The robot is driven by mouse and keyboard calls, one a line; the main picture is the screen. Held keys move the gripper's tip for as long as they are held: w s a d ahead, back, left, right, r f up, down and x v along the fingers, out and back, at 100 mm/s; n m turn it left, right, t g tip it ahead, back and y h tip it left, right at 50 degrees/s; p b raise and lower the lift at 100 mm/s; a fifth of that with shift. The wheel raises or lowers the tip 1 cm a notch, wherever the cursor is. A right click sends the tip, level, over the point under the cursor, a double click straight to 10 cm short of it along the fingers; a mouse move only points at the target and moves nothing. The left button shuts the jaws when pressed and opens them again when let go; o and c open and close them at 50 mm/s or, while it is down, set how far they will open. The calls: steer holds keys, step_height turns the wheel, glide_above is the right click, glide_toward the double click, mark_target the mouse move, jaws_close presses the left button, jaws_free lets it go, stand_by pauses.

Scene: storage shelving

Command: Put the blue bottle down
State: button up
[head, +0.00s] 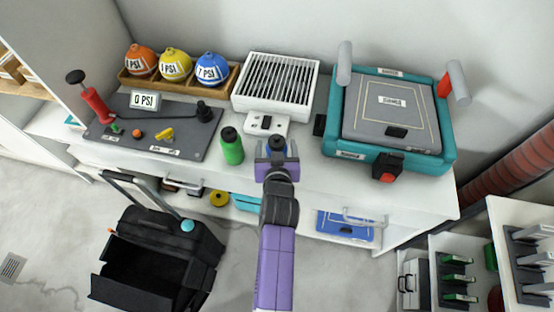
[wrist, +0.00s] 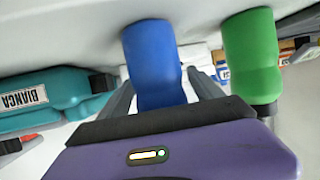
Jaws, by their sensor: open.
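The blue bottle (wrist: 153,62) stands between the two fingers of my gripper (wrist: 163,88) in the wrist view, its base at the white counter surface. The fingers are open, one on each side of it. In the head view my gripper (head: 276,158) is at the front of the counter and hides most of the bottle. A green bottle (head: 231,148) with a black cap stands just to the left; it also shows in the wrist view (wrist: 252,55).
The white counter (head: 310,170) holds a white vented box (head: 277,84) behind, a teal case (head: 440,160) to the right, and a grey pump board (head: 190,140) to the left. A black open toolbox (head: 160,255) stands on the floor.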

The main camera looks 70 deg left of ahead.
steer(key=v, duration=1.1)
steer(key=shift+r, duration=0.15)
steer(key=shift+d, duration=0.15)
steer(key=w+d+f+m+t+h, duration=0.1)
steer(key=w+d+m+t+h, duration=0.2)
steer(key=d, duration=1.1)
steer(key=w+d+f+m+t+h, duration=0.15)
steer(key=d+m+t, duration=0.25)
steer(key=d, duration=1.1)
steer(key=s+d+r+m+t+h, duration=0.1)
steer(key=s+d+r, duration=0.3)
steer(key=d, duration=0.4)
steer(key=s+d+r+m+t+h, duration=0.1)
steer(key=s+d+r+m+h, duration=0.3)
steer(key=d, duration=0.4)
steer(key=s+d+r+m+t+h, duration=0.1)
steer(key=s+d+r+m+h, duration=0.1)
steer(key=d+r, duration=0.4)
steer(key=s+d+h, duration=0.1)
steer(key=s+d, duration=0.1)
steer(key=d, duration=0.1)
steer(key=shift+s+t, duration=0.3)
steer(key=shift+h, duration=0.25)
